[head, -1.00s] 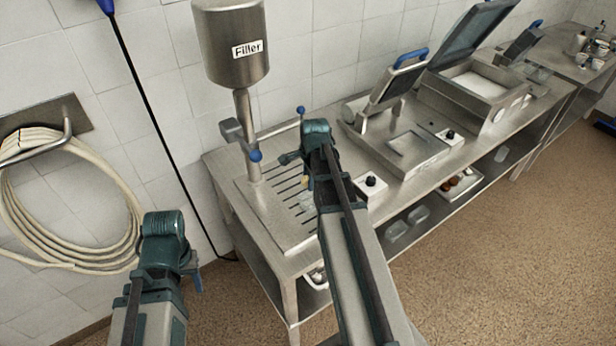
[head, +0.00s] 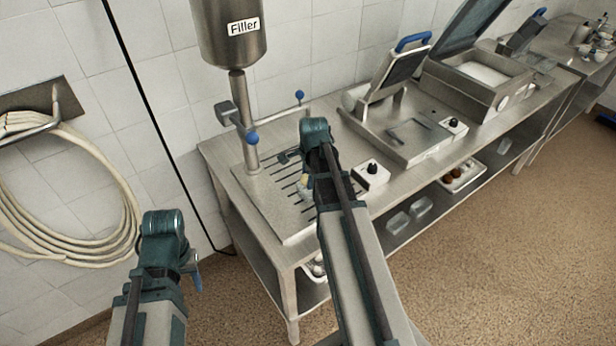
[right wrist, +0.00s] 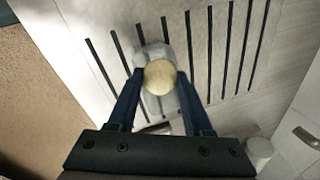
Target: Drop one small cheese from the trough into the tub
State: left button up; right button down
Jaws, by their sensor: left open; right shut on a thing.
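My right gripper (right wrist: 160,78) is shut on a small round pale-yellow cheese (right wrist: 160,74), held between its two fingertips. Beyond the cheese in the right wrist view is a clear, greyish container (right wrist: 153,104), which looks like the tub, partly hidden by the cheese. It appears to be on the slotted steel top; the gap between cheese and container cannot be judged. In the head view my right arm reaches over the slotted end of the bench and hides most of the container. My left gripper (head: 194,272) is open and empty, left of the bench. I cannot identify the trough for certain.
The slotted drain plate (head: 272,195) lies under the filler (head: 232,50) with its blue-knobbed levers. A black-knobbed box (head: 370,176) stands just right of my right arm. Clear tubs (head: 396,226) and a white tray (head: 474,178) with brown round items are on the lower shelf.

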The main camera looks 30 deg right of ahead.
dwell(0.3)
grip_release()
dwell(0.4)
jog(key=shift+r, duration=0.1)
dwell(0.7)
jog(key=shift+w+d+p+v, duration=0.1)
jog(key=shift+w+p+v, duration=0.15)
jog(key=shift+p+v, duration=1.1)
jog(key=shift+w+d+p+v, duration=0.1)
jog(key=shift+w+p+v, duration=0.2)
jog(key=shift+p+v, duration=1)
jog(key=shift+w+p+v, duration=0.25)
jog(key=shift+p+v, duration=0.95)
jog(key=shift+p, duration=0.2)
jog(key=shift+r, duration=0.15)
jog(key=shift+a, duration=0.3)
jog(key=s+a+f+n+g+b, duration=0.1)
jog(key=s+a+f+n+b, duration=0.1)
jog(key=s+a+n, duration=0.3)
jog(key=s+a+f+n+b, duration=0.3)
jog(key=s+a+n, duration=0.2)
jog(key=a+n, duration=0.6)
jog(key=s+a+f+n+g+b, duration=0.1)
jog(key=s+a+n, duration=0.5)
jog(key=a, duration=0.8)
jog(key=shift+f+n+g+h+b, duration=0.3)
jog(key=shift+f+n+b, duration=0.6)
jog(key=shift+n, duration=0.3)
